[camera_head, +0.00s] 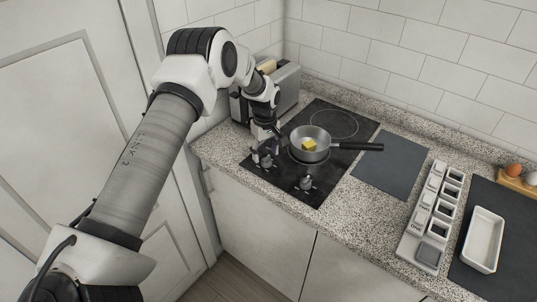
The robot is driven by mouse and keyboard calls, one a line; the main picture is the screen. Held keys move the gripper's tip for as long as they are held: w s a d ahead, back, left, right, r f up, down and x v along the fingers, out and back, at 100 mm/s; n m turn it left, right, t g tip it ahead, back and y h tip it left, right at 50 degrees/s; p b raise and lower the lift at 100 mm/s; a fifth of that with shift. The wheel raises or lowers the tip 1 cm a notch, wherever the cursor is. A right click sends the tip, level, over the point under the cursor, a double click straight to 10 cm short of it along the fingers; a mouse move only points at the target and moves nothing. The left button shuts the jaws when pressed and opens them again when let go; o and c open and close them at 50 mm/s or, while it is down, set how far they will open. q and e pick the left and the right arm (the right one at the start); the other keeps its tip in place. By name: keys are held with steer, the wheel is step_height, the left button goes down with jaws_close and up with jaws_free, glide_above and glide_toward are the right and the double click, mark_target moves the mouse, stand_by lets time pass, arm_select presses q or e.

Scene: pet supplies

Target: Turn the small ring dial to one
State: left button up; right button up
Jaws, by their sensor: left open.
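The black cooktop (338,119) is set in the counter, with a ring outlined at the back and another place under a steel pan. Two dials stand on its front part: a right dial (306,184) and a left dial (266,161). I cannot read their markings or tell which one belongs to the small ring. My left gripper (263,152) is open and points down at the left dial, partly hiding it. I cannot tell whether it touches the dial. My right gripper is not in view.
The pan (310,136) holds a yellow block (309,145), and its black handle points right. A toaster (287,85) stands behind my left arm. A dark mat (390,162), a rack of small compartments (411,243) and a white dish (483,240) lie to the right.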

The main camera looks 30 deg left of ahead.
mark_target(266, 158)
arm_select(q)
step_height(266, 158, down, 2)
steer(key=shift+f, duration=0.1)
steer(key=shift+w+d+f, duration=0.2)
steer(key=shift+f, duration=0.05)
steer(key=shift+s, duration=0.15)
steer(key=c, duration=1.2)
steer(key=shift+o, duration=0.2)
steer(key=shift+m, duration=0.4)
steer(key=shift+f+m+b, duration=0.1)
steer(key=shift+m+b, duration=0.5)
steer(key=shift+m, duration=0.3)
steer(key=m+b, duration=0.1)
steer(key=m, duration=0.2)
steer(key=m+b, duration=0.1)
steer(key=m, duration=0.3)
steer(key=shift+m+b, duration=0.7)
steer(key=shift+m, duration=1.4)
